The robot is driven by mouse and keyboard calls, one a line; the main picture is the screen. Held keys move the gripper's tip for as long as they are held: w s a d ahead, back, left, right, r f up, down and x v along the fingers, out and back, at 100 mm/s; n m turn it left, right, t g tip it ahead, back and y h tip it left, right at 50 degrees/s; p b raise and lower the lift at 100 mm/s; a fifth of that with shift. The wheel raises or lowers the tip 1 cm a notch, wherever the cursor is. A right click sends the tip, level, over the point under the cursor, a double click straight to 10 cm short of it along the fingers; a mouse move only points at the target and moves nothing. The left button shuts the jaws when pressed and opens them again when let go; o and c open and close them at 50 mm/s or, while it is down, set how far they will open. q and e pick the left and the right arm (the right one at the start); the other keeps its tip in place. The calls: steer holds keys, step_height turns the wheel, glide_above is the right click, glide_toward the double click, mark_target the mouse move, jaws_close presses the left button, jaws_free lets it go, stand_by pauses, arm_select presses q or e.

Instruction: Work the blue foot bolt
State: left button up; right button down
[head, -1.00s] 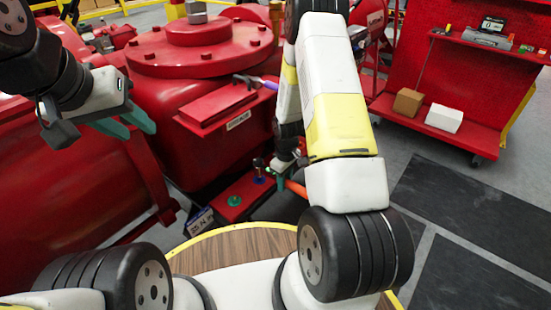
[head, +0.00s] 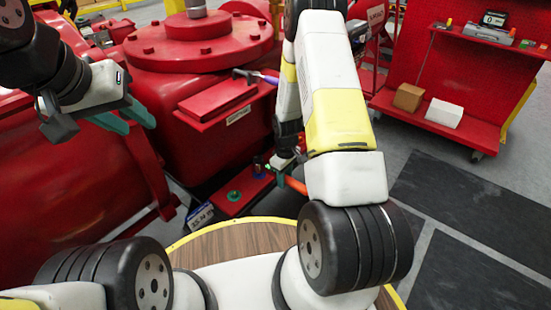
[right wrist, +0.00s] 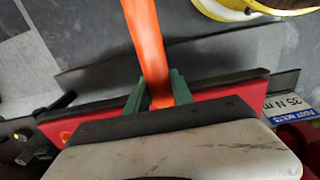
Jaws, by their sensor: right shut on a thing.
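The blue foot bolt (head: 258,171) is small and partly hidden in the head view, at the far end of the red foot plate (head: 228,204). A dark piece stands at it; whether they touch I cannot tell. My right gripper (right wrist: 157,92) is shut on an orange handle (right wrist: 148,45), which runs up between its green fingers in the right wrist view. The handle also shows beside the bolt in the head view (head: 295,184). The tool's working end is not clearly seen. My left gripper (head: 128,117) is open and empty, above the red machine at the left.
A green bolt (head: 234,196) sits nearer on the foot plate. A foot-bolt label (right wrist: 290,105) reads 35 N m. A red box (head: 217,98) with a purple-handled hammer is on the machine. A red tool cart (head: 440,75) stands right, with free floor before it.

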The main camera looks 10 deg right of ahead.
steer(key=shift+f, duration=1)
stand_by(0.8)
steer(key=shift+s+a+m, duration=0.3)
steer(key=shift+a+m, duration=0.2)
steer(key=shift+s+a+m, duration=0.3)
steer(key=shift+a+m, duration=0.2)
steer(key=shift+s+a+m, duration=0.2)
steer(key=shift+a+m, duration=0.35)
steer(key=shift+s+a+m, duration=0.2)
steer(key=shift+a+m, duration=0.35)
stand_by(0.3)
steer(key=shift+s+a+m, duration=0.2)
steer(key=shift+a+m, duration=0.9)
steer(key=shift+a, duration=0.05)
